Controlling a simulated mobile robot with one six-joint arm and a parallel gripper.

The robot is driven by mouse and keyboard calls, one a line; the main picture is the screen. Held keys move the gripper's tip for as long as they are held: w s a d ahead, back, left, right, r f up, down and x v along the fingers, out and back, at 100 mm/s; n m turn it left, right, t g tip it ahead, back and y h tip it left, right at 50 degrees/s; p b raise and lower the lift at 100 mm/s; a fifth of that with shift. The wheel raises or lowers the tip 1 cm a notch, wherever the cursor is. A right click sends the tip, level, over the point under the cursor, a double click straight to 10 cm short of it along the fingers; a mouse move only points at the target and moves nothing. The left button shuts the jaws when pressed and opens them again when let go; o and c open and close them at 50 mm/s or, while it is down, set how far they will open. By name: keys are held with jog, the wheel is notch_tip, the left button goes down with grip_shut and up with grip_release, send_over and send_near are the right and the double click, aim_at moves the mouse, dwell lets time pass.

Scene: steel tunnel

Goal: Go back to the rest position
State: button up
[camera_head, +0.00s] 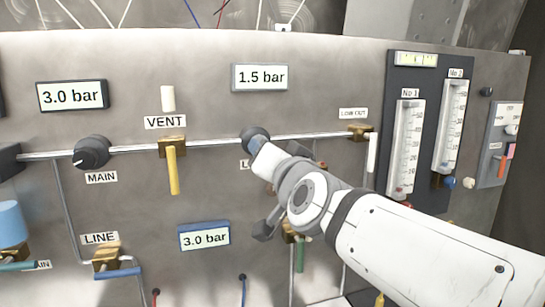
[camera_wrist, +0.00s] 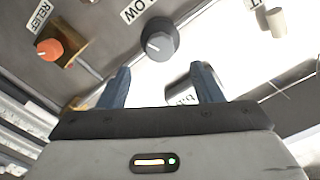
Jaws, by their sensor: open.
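My gripper (camera_wrist: 162,84) shows two blue fingers standing apart in the wrist view, with nothing held between them. Part of a white display (camera_wrist: 182,92) shows between the fingers. I cannot tell whether the gripper touches the panel.
The steel panel (camera_head: 215,110) carries a MAIN knob (camera_head: 92,152), a yellow VENT lever (camera_head: 173,170), displays and pipes. Two flow tubes (camera_head: 405,148) stand at right. An orange RELIEF knob (camera_wrist: 48,50) is left in the wrist view. My arm hides some of the panel.

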jog(key=s+d+f+n+g+h, duration=0.1)
jog(key=s+d+f+g, duration=0.15)
jog(key=f, duration=0.45)
jog(key=s+d+f+n+g, duration=0.1)
jog(key=d+f+g, duration=0.15)
jog(key=f, duration=0.35)
jog(key=s+d+f+n+g+h, duration=0.1)
jog(key=s+f+g, duration=0.15)
jog(key=f, duration=0.45)
jog(key=s+d+f+g+h, duration=0.3)
jog(key=s+d+f+g, duration=0.4)
jog(key=s+f, duration=0.4)
jog(key=shift+s+d+f, duration=0.4)
jog(key=shift+d+f, duration=0.15)
jog(key=shift+d, duration=0.15)
